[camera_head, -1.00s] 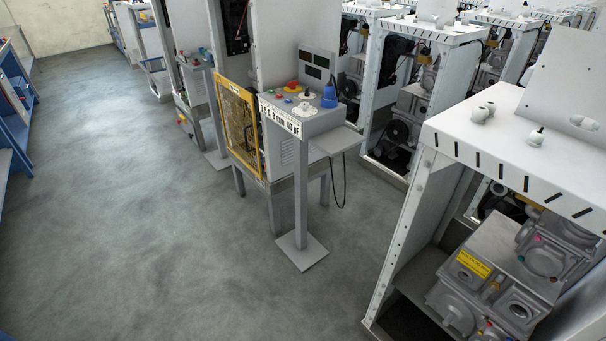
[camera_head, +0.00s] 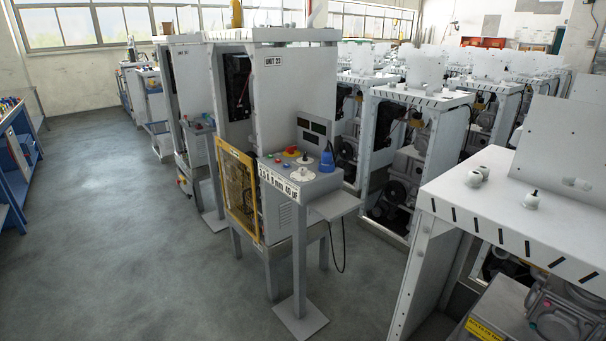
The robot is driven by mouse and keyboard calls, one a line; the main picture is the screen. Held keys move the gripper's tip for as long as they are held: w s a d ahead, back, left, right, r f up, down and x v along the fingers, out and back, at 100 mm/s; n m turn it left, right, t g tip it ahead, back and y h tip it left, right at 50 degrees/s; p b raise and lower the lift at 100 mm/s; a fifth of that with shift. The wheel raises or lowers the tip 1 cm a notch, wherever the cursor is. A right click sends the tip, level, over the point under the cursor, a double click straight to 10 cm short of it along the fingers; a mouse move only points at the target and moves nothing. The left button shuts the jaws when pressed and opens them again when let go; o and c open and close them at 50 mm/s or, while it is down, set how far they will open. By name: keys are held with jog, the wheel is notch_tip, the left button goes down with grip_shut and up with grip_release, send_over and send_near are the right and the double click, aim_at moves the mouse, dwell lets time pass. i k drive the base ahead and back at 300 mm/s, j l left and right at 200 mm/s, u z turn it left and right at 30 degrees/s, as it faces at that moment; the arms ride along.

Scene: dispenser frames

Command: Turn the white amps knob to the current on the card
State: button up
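A control pedestal (camera_head: 298,190) stands in the middle of the head view, in front of a machine labelled as a unit. On its sloped top is a white round knob (camera_head: 302,173), small at this distance; its pointer and scale cannot be read. My gripper is not in view.
A red-and-yellow button (camera_head: 291,151), small coloured buttons and a blue object (camera_head: 327,162) share the panel. A side shelf (camera_head: 335,204) juts out right. A white frame (camera_head: 500,200) stands close at right. Grey floor (camera_head: 130,240) is clear at left.

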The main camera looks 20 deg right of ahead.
aim_at(302, 170)
jog(key=i+j+z, duration=0.15)
jog(key=j, duration=0.4)
jog(key=i+j+z, duration=0.2)
jog(key=j, duration=0.4)
jog(key=i+j+z, duration=0.15)
jog(key=j, duration=0.4)
jog(key=i+j+z, duration=0.15)
jog(key=j, duration=0.5)
jog(key=i+j+z, duration=0.15)
jog(key=j, duration=0.45)
